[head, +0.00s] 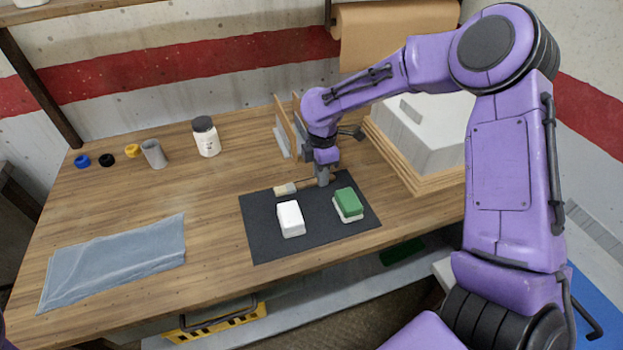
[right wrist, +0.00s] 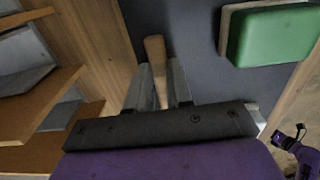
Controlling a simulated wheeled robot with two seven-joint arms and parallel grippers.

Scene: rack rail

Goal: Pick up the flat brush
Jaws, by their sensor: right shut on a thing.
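The flat brush (head: 286,189) lies at the back edge of a dark mat (head: 262,236), with its pale head to the left. Its wooden handle runs right to my right gripper (head: 322,181). In the right wrist view the handle (right wrist: 155,60) sits between the two fingers of the right gripper (right wrist: 158,82), which is shut on it. The brush looks at or close to mat level; I cannot tell whether it touches. The brush head is not visible in the right wrist view. My left gripper is not in view.
A white block (head: 291,218) and a green-topped block (head: 348,203) sit on the mat. A wooden rack (head: 287,128) stands close behind the right gripper. Stacked boards (head: 400,166) lie to the right. A grey cloth (head: 115,262) lies front left; a jar (head: 206,138) stands behind.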

